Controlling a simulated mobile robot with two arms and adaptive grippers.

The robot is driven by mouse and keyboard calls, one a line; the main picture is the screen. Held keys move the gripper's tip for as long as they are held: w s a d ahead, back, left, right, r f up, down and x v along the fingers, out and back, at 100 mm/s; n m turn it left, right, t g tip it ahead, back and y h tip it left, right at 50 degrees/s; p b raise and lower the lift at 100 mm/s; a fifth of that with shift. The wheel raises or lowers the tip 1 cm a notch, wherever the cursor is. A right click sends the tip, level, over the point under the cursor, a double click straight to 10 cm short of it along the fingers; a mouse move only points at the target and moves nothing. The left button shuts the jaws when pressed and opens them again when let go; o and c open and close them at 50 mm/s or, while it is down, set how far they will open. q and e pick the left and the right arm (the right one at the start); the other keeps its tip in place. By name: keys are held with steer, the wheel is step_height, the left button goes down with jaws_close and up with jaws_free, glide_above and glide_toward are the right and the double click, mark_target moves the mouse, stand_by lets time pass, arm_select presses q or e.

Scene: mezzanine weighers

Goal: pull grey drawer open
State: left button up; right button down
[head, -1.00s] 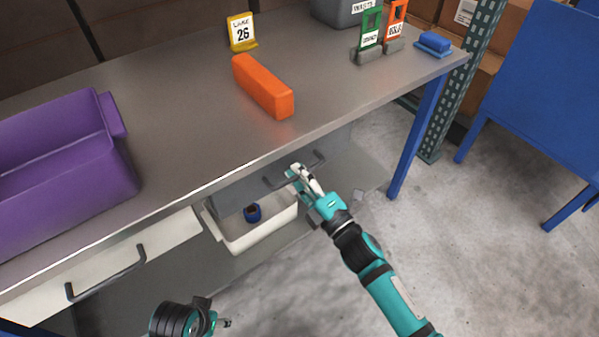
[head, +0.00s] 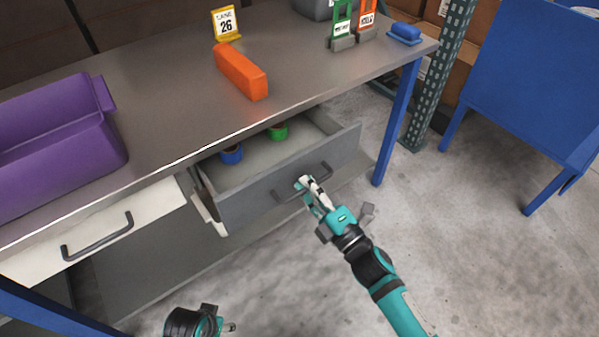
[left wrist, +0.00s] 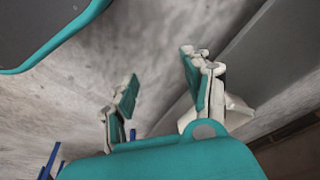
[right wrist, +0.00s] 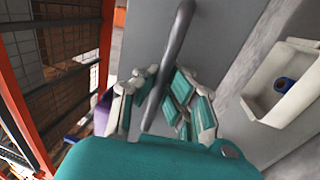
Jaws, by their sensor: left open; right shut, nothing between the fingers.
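The grey drawer (head: 300,176) under the bench is pulled out, with its inside showing. A blue ring-shaped item (head: 231,154) and a green one (head: 278,132) lie in it. Its dark bar handle (head: 322,176) is on the front. My right gripper (head: 306,186) is at the handle, its fingers closed in. In the right wrist view the handle (right wrist: 176,40) runs between the fingers (right wrist: 160,85); I cannot tell whether they touch it. My left gripper (head: 222,327) is low at the bottom edge of the head view; its fingers (left wrist: 160,75) are apart and empty.
A white drawer (head: 60,262) is shut at the left. A purple bin (head: 60,150), an orange block (head: 240,70) and a yellow 26 sign (head: 226,22) stand on the bench. A white bin (right wrist: 258,98) is below the drawer. Open floor (head: 450,260) lies to the right.

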arm_select(q)
step_height(320, 180, down, 6)
steer(key=s+p, duration=0.1)
steer(key=shift+s+a, duration=0.25)
arm_select(e)
steer(key=r+v, duration=0.1)
steer(key=v, duration=0.8)
steer(key=shift+s+d+r, duration=0.2)
steer(key=shift+r, duration=0.1)
arm_select(q)
steer(key=shift+r, duration=0.1)
arm_select(e)
steer(key=c, duration=2)
jaws_free()
steer(key=o, duration=0.6)
steer(key=v, duration=1.2)
steer(key=shift+d, duration=0.1)
